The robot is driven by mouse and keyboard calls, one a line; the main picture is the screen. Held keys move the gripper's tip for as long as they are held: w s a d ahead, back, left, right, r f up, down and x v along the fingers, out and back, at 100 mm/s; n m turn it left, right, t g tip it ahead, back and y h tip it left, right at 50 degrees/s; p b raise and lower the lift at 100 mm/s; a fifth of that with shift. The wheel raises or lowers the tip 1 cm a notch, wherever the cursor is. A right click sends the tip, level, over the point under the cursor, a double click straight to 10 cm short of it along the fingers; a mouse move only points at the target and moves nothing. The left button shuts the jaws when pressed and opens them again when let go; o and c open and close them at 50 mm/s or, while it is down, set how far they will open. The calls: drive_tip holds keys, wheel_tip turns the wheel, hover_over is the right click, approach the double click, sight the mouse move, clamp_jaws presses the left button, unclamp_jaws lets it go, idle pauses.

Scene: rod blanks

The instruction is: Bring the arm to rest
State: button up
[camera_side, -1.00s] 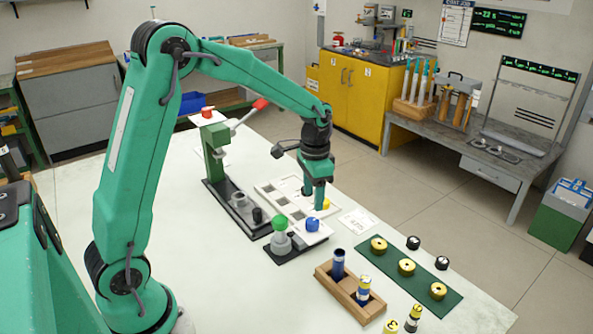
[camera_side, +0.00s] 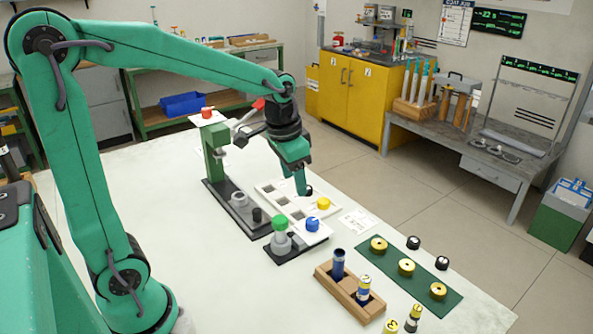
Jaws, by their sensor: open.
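My green arm reaches from the left over the white table (camera_side: 440,305). My gripper (camera_side: 302,190) hangs, tilted, over the far part of the white tray (camera_side: 262,187). It is open, and I see nothing held in it. A small dark piece (camera_side: 309,190) shows right beside the fingertips; I cannot tell whether they touch it. A yellow piece (camera_side: 323,204) sits in the tray's right part, and a blue knob (camera_side: 312,224) stands nearer the camera.
A green-post press (camera_side: 214,150) with a red-tipped lever stands left of my gripper. A green-topped fixture (camera_side: 280,224), a wooden block (camera_side: 345,300) with rods, and a green mat (camera_side: 400,255) with yellow rings stand nearer. The table's right front is partly clear.

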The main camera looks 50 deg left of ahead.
drive_tip(key=s+d+r+n+t, duration=0.1)
drive_tip(key=s+r, duration=0.1)
drive_tip(key=s, duration=0.5)
drive_tip(key=s+d+r+n+t, duration=0.1)
drive_tip(key=s+t, duration=0.1)
drive_tip(key=s, duration=0.5)
drive_tip(key=shift+d+r, duration=0.3)
drive_tip(key=shift+r, duration=0.05)
